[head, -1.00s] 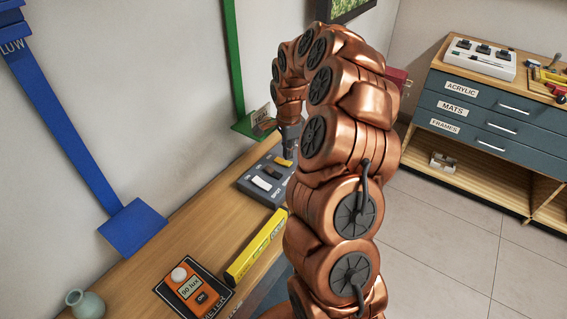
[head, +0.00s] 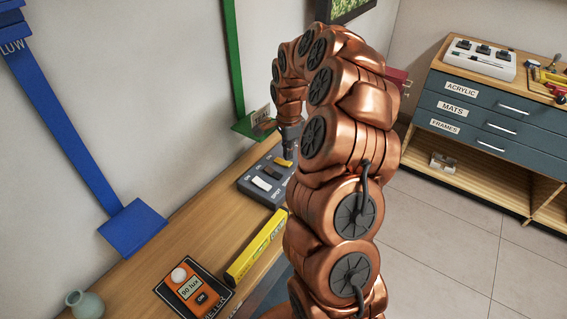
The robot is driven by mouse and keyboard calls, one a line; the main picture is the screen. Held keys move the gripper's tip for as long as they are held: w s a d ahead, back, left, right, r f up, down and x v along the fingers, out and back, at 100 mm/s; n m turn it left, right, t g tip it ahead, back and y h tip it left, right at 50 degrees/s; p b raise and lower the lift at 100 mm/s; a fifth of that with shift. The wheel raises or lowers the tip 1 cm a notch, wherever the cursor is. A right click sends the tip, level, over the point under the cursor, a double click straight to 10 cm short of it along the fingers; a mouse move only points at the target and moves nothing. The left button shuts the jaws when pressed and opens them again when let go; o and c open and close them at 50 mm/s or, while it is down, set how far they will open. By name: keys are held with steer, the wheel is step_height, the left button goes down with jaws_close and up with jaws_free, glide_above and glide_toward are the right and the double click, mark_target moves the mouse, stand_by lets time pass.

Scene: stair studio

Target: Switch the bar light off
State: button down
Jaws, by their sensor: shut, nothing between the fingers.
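A dark grey switch panel (head: 256,190) lies on the wooden bench against the wall. It carries a white rocker (head: 262,184), a dark rocker (head: 271,173) and a yellow rocker (head: 283,162). A "SPOT" label shows at its front; the other lettering is too small or hidden to read. My gripper (head: 288,156) is shut and empty, pointing down at the panel's far end, close beside the yellow rocker. I cannot tell whether it touches the rocker. My arm hides the panel's right end. The bar light itself is not identifiable.
An orange light meter (head: 192,290) reading 90 lux, a yellow box-shaped bar (head: 256,245) and a small green vase (head: 85,304) are on the bench. A blue bracket (head: 133,228) and a green bracket (head: 243,127) stand by the wall. A drawer cabinet (head: 490,110) is at right.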

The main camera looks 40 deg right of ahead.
mark_target(288, 163)
steer(key=shift+f+b, duration=0.9)
steer(key=shift+f, duration=0.45)
stand_by(0.9)
steer(key=shift+r+b, duration=0.3)
steer(key=shift+r, duration=3.2)
